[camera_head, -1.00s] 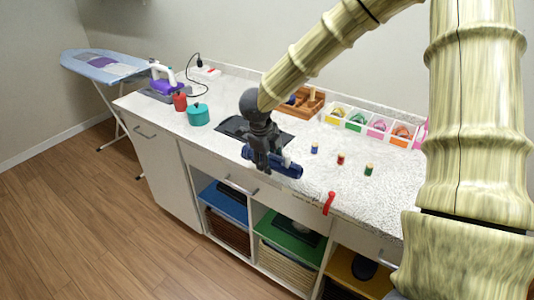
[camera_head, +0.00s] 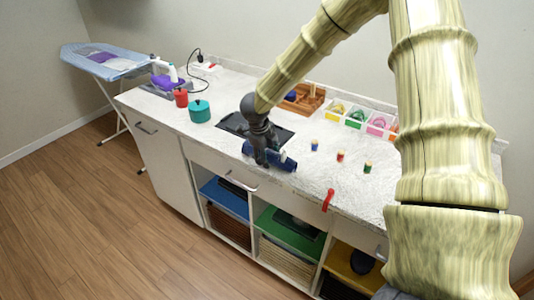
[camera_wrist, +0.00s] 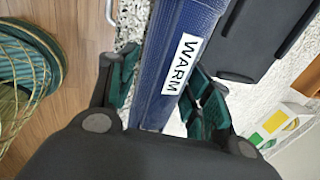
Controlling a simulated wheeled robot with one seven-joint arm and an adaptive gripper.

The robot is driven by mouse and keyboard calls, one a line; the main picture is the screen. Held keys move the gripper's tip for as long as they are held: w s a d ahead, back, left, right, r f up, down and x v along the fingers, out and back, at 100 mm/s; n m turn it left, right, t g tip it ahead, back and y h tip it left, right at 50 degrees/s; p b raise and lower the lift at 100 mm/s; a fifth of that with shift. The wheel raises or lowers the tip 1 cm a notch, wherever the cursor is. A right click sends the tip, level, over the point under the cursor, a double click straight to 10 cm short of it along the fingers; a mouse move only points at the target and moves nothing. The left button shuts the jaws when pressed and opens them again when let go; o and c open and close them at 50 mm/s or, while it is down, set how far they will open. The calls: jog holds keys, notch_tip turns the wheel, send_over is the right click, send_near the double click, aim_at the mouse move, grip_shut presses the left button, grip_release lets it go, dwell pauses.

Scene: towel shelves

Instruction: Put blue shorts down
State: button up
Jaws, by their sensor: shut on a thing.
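The blue shorts (camera_head: 284,163) show as a dark blue roll over the front part of the white counter. In the wrist view the roll (camera_wrist: 205,15) carries a white label reading "WARM". My gripper (camera_head: 264,162) is shut around the roll, with a finger on each side of it; the green finger pads show in the wrist view (camera_wrist: 165,92). Part of the roll is hidden behind the fingers in the head view. I cannot tell whether the roll touches the counter top.
A black tray (camera_head: 284,135) lies behind my gripper. Three small spools (camera_head: 340,156) stand to the right. A teal pot (camera_head: 200,112) and a red one (camera_head: 181,98) stand left. Below are open blue (camera_head: 236,203), green (camera_head: 287,238) and yellow (camera_head: 343,265) shelves holding dark items and baskets.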

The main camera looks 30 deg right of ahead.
jog(key=o, duration=1.2)
jog(key=b+v, duration=0.1)
jog(key=v, duration=1.1)
jog(key=shift+b, duration=0.3)
